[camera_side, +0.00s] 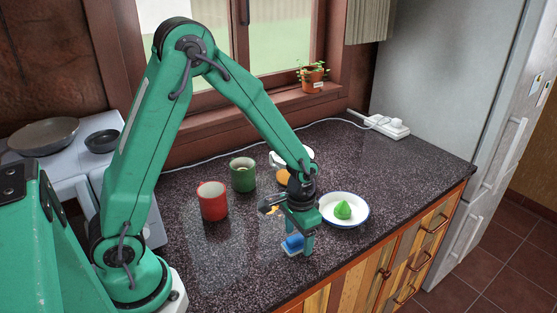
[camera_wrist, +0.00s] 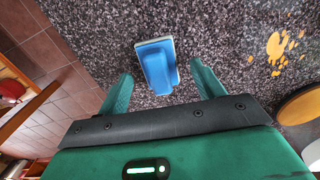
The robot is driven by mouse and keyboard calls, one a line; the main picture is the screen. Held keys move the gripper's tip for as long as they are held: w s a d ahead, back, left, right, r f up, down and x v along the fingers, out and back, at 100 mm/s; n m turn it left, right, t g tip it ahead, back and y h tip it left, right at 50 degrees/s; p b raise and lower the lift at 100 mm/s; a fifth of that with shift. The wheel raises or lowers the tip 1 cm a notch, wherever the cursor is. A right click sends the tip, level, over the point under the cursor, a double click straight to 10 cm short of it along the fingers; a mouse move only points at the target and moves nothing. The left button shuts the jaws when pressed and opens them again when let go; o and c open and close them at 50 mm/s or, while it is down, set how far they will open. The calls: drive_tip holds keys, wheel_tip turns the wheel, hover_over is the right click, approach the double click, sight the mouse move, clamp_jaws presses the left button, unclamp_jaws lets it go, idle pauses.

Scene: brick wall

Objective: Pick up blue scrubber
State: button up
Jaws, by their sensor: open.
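The blue scrubber (camera_side: 294,243) lies on the dark speckled counter near its front edge. In the wrist view the scrubber (camera_wrist: 157,68) is a blue block with a pale rim along its far end and side. My gripper (camera_side: 296,246) points down over it, with the fingers on either side of it in the side view. In the wrist view my gripper (camera_wrist: 160,92) is open, and the scrubber lies between and a little beyond the fingertips, with a gap on each side. Part of the scrubber is hidden by my gripper in the side view.
A white plate (camera_side: 362,216) with a green item (camera_side: 343,210) is right of my gripper. A red mug (camera_side: 213,201) and a green mug (camera_side: 243,174) stand left. An orange round item (camera_side: 284,178) is behind. A power strip (camera_side: 387,125) lies at the back.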

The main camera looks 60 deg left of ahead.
sight(299, 236)
drive_tip(key=shift+f, duration=0.3)
drive_tip(key=c, duration=1.1)
drive_tip(key=shift+o, duration=0.2)
drive_tip(key=shift+r, duration=0.15)
drive_tip(key=shift+r, duration=0.8)
wheel_tip(299, 236, up, 2)
drive_tip(key=shift+r, duration=0.1)
drive_tip(key=s+d+r, duration=0.7)
drive_tip(key=d, duration=0.2)
drive_tip(key=shift+d, duration=0.2)
